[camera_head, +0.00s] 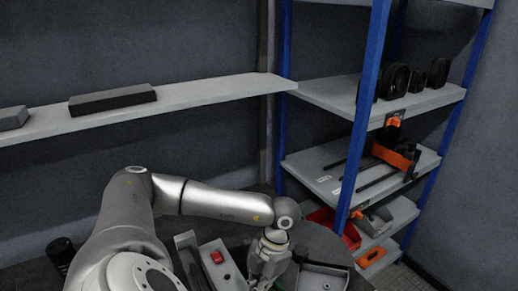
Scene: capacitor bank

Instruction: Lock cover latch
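My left arm comes in from the lower left, and its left gripper (264,277) points down over a round dark table (326,240) near the bottom edge of the picture. The gripper is small here and its fingertips are hard to make out, so I cannot tell whether it is open or shut. Left of it is a light grey unit (225,271) with a red part (217,257) on top. Right of it, close by, is an open grey box (325,277) with a dark inside, cut by the bottom edge. I cannot make out a cover latch. My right gripper is not in view.
A blue-posted rack (365,105) stands at the right with black coils (397,80), orange-and-black tools (396,155) and bins (372,222). A wall shelf (190,95) holds a dark block (112,100). A black cylinder (62,254) stands at the lower left.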

